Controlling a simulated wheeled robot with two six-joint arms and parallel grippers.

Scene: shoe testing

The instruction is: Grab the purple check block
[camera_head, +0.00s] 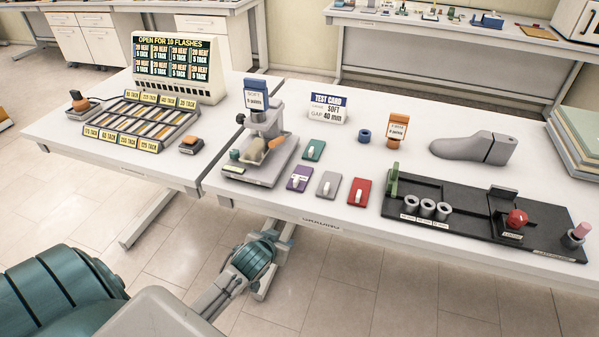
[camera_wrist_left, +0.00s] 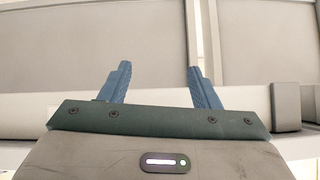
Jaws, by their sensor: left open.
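The purple check block (camera_head: 299,178) is a small flat purple piece with a pale raised grip and a white label. In the head view it lies on the white table near the front edge, right of the grey press. My left gripper (camera_head: 278,244) is in front of the table and below its edge, apart from the block. In the left wrist view its two blue fingers (camera_wrist_left: 160,85) stand wide apart with nothing between them. The block cannot be made out in that view. My right gripper is not in view.
A grey press (camera_head: 262,150) stands left of the block. A green block (camera_head: 313,150), a grey block (camera_head: 327,184) and a red block (camera_head: 359,191) lie close around it. A black fixture tray (camera_head: 460,198) is further right. The table's front edge (camera_head: 330,222) lies between gripper and blocks.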

